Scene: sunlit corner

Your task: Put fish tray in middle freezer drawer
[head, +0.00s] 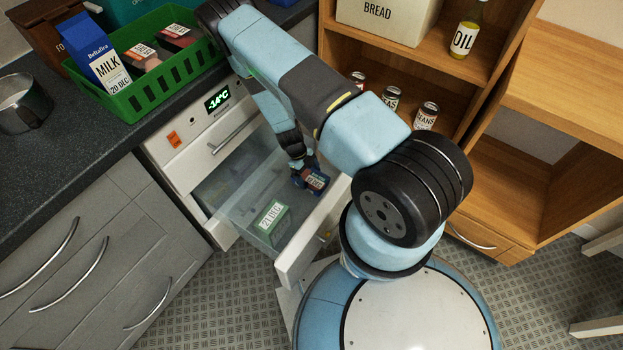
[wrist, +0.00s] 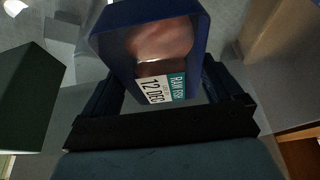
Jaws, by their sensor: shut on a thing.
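The fish tray (head: 316,181) is a small dark blue tray with a reddish content and a label. In the wrist view the fish tray (wrist: 152,50) shows its label reading "RAW FISH" and "12 DEC". My gripper (head: 303,170) is shut on the fish tray; its dark fingers (wrist: 160,95) are on either side of it in the wrist view. The gripper and tray are over or inside the pulled-out freezer drawer (head: 248,231), toward its right side. I cannot tell whether the tray touches the drawer floor.
A green box (head: 268,222) labelled 21 DEC lies in the drawer, left of the tray. The freezer (head: 190,141) displays -14°C. A green basket (head: 150,92) with milk and packages stands on the counter. A wooden shelf (head: 487,62) stands at the right.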

